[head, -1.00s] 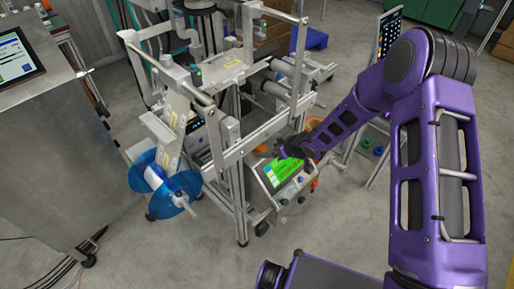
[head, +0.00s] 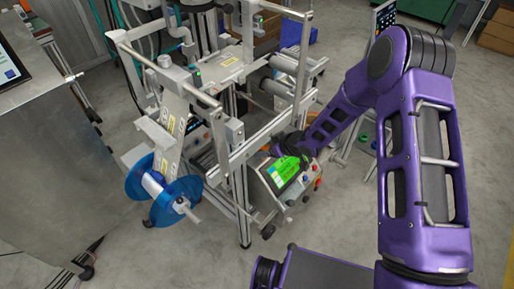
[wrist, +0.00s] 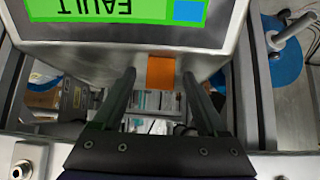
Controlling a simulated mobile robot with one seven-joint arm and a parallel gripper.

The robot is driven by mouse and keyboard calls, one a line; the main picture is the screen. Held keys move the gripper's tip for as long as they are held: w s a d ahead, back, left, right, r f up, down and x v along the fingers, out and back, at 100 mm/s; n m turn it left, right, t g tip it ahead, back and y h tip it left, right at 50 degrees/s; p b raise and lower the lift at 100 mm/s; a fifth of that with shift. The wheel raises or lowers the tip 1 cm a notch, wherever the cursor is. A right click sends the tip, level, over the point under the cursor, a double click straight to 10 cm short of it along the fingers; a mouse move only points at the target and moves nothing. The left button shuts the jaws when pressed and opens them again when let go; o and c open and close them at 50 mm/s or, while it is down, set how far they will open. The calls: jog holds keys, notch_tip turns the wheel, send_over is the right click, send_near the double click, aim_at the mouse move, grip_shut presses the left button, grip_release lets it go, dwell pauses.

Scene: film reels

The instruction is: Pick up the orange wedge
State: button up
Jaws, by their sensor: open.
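The orange wedge (wrist: 161,72) shows in the wrist view as a small orange block at the edge of the grey panel housing, below the green screen. My gripper (wrist: 159,76) is open, with one dark finger on each side of the wedge. A gap shows between the wedge and each finger. In the head view my gripper (head: 277,149) is beside the top of the control panel, and I cannot make out the wedge there for certain.
The green screen (wrist: 115,8) reads FAULT, upside down in the wrist view. Metal frame bars (head: 262,140) stand close to my gripper. A blue reel (head: 180,207) is at the machine's lower left. Open floor lies to the right of the panel.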

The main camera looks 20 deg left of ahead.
jog(key=shift+w+a+f, duration=0.1)
jog(key=shift+a+f, duration=0.05)
jog(key=shift+c, duration=0.2)
grip_shut()
dwell(0.3)
